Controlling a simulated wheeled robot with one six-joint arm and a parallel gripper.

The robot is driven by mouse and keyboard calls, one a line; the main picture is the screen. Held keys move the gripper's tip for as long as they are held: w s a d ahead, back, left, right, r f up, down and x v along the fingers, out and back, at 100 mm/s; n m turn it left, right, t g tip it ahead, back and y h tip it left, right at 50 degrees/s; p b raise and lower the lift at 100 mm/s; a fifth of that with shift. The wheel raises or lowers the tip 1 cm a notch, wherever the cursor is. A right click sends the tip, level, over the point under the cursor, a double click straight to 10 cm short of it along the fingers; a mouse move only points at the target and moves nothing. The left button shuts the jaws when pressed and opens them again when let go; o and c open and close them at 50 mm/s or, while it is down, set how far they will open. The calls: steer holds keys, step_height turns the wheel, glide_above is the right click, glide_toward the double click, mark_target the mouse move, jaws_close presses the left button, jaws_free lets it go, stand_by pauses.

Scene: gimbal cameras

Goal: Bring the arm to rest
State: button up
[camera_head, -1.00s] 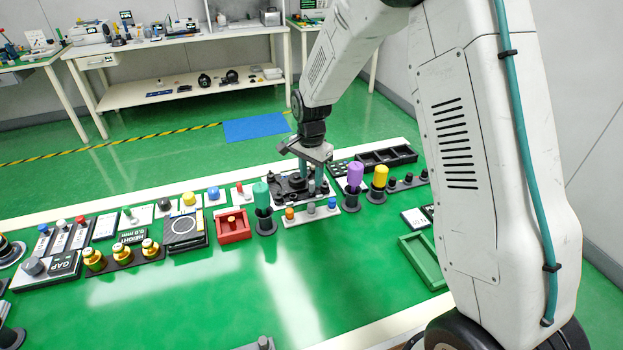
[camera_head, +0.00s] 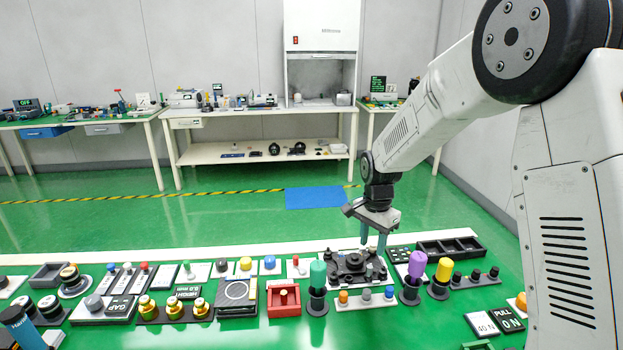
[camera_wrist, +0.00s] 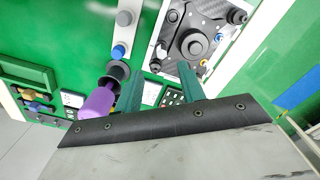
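My gripper (camera_head: 373,240) is at the end of my arm, above the far side of the green bench near a black assembly with a round hub (camera_head: 352,262). In the wrist view my gripper (camera_wrist: 160,85) shows two teal fingers standing apart with nothing between them. The black assembly also shows in the wrist view (camera_wrist: 193,44), past the fingertips. A purple-handled tool (camera_head: 417,264) stands in a black holder just right of the gripper. In the wrist view the purple handle (camera_wrist: 97,103) lies left of the fingers.
A teal-handled tool (camera_head: 317,273) and a yellow-handled one (camera_head: 444,269) stand upright nearby. A red tray (camera_head: 283,299) and a black compartment tray (camera_head: 450,246) are on the bench. Behind, a white workbench (camera_head: 258,112) stands across a green floor with a blue mat (camera_head: 314,198).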

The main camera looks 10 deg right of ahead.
steer(key=s+d+r+n, duration=0.1)
steer(key=s+r+n, duration=0.2)
steer(key=s, duration=0.9)
steer(key=s+d+r+n+t, duration=0.1)
steer(key=s+r+n, duration=0.3)
steer(key=s+r, duration=0.4)
steer(key=s+d+r+n, duration=0.1)
steer(key=s+r+n, duration=0.3)
steer(key=s, duration=1.2)
step_height(320, 180, up, 2)
steer(key=shift+s+d+r+t, duration=0.2)
steer(key=shift+s+d+t, duration=0.05)
steer(key=shift+s+t, duration=0.1)
